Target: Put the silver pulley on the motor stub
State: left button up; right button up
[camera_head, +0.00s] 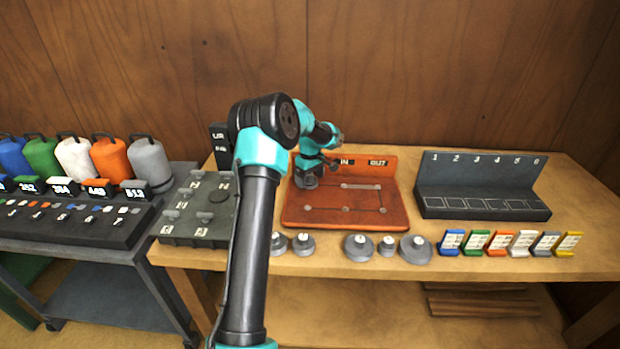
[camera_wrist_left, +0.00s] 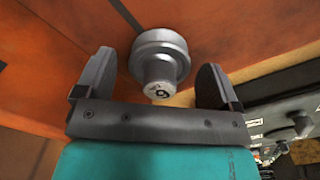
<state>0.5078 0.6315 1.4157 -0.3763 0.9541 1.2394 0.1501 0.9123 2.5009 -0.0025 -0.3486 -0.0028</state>
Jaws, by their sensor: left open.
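My left gripper (camera_head: 314,168) is over the back left part of the orange board (camera_head: 348,216), close to its IN label. In the left wrist view its two fingers (camera_wrist_left: 156,72) are open, one on each side of a silver pulley (camera_wrist_left: 160,48). This stepped grey pulley has a marked hub facing the camera and is close to the orange surface. The pulley also shows below the gripper in the head view (camera_head: 306,181). I cannot make out the motor stub or tell whether the pulley is on it. My right gripper is not in view.
Several grey pulleys (camera_head: 415,249) stand along the table's front edge. A dark slotted plate (camera_head: 198,228) lies left of the board. A numbered black rack (camera_head: 483,203) stands right, with coloured cards (camera_head: 499,241) in front. Coloured jugs (camera_head: 110,158) stand on the left cart.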

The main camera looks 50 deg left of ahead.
pick_arm(q)
notch_tip(320, 180, up, 12)
dwell(0.6)
jog(key=shift+r, duration=0.1)
dwell(0.4)
